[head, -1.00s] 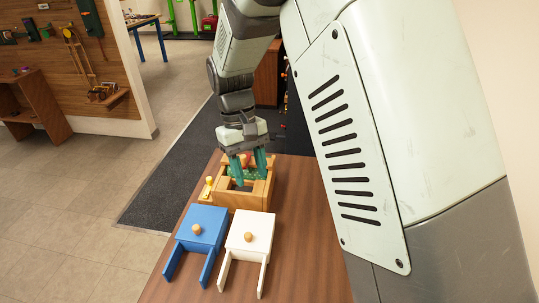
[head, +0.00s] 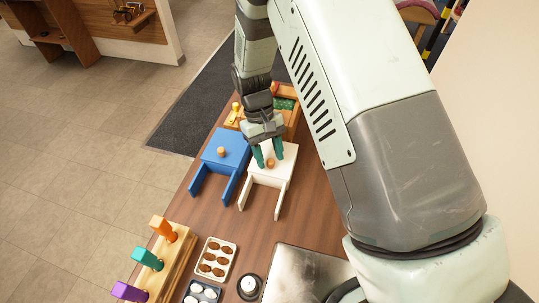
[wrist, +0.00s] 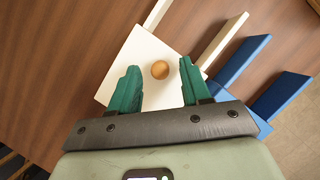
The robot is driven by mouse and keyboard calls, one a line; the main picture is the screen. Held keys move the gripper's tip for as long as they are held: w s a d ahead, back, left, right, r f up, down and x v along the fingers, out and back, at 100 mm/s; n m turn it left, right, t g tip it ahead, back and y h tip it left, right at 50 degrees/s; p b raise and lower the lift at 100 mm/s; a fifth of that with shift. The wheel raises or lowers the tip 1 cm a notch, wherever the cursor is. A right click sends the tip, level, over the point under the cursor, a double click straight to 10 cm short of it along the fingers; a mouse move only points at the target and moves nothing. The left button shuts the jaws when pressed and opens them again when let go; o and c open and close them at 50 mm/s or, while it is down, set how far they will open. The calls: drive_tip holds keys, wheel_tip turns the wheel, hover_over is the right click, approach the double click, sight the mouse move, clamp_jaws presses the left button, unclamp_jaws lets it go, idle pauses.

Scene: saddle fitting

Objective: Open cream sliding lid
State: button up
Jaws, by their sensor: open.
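The cream box with its sliding lid (head: 278,172) stands on the brown table, with a round wooden knob (head: 270,163) on top and two rails reaching toward the front. In the wrist view, the cream lid (wrist: 140,62) shows with its knob (wrist: 160,69) between and just beyond my fingertips. My gripper (head: 270,160) is open with green fingers, above the cream lid, one finger to each side of the knob. The gripper also shows in the wrist view (wrist: 160,76). I cannot tell how far the fingertips are above the lid.
A blue box (head: 222,151) with its own knob stands close on the left. A wooden crate (head: 290,119) is behind. In front are a wooden rack (head: 176,262) with coloured pegs, a white tray (head: 216,258) of brown items and a metal plate (head: 305,272).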

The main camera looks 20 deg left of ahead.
drive_tip(key=shift+s+d+f, duration=0.1)
drive_tip(key=shift+s+f, duration=0.05)
drive_tip(key=shift+f, duration=0.25)
drive_tip(key=shift+c, duration=0.4)
clamp_jaws()
drive_tip(key=s, duration=1)
drive_tip(key=shift+o, duration=0.4)
unclamp_jaws()
